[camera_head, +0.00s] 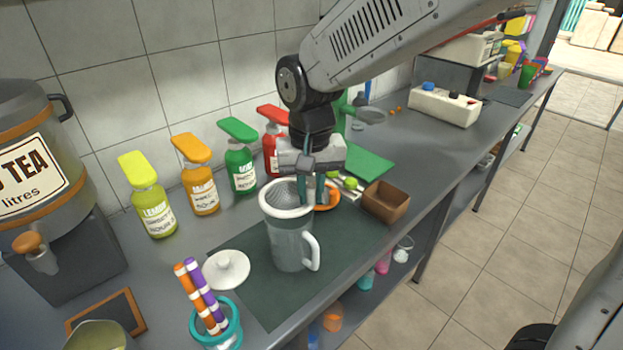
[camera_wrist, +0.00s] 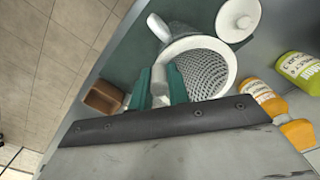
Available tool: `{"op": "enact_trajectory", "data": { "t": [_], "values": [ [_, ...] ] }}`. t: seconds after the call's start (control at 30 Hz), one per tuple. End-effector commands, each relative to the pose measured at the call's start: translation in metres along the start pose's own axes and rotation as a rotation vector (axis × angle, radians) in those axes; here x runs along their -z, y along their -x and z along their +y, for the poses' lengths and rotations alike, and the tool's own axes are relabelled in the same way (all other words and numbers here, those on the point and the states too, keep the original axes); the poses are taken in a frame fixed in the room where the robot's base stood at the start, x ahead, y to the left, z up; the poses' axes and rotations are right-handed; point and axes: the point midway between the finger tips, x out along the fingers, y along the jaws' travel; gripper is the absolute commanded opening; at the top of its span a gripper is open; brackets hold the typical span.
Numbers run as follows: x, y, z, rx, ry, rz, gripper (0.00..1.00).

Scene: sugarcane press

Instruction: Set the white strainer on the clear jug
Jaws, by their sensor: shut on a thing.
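The white strainer (camera_head: 283,209), with a white rim and grey mesh bowl, is over the mouth of the clear jug (camera_head: 291,246). Its rim looks level with or just above the jug's top; I cannot tell whether it bears on it. The jug stands upright on the dark mat, its handle to the right. My gripper (camera_head: 310,188) is shut on the strainer at its far right side. In the wrist view, my gripper's teal fingers (camera_wrist: 159,86) close at the edge of the strainer (camera_wrist: 230,55), whose bowl faces the camera. The strainer hides the jug's mouth.
A white lid (camera_head: 227,270) and a teal cup (camera_head: 216,325) with striped straws are left of the jug. Syrup bottles (camera_head: 240,168) line the wall behind. A brown box (camera_head: 386,202) stands to the right. The dark mat (camera_head: 262,298) is bare in front.

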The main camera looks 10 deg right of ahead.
Motion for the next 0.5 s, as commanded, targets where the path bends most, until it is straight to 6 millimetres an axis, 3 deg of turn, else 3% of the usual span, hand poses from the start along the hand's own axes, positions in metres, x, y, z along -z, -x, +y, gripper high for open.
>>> {"op": "enact_trajectory", "data": {
  "t": [0.5],
  "values": [
    [0.0,-0.033,0.0,0.0,0.0,0.001,0.0]
  ]
}}
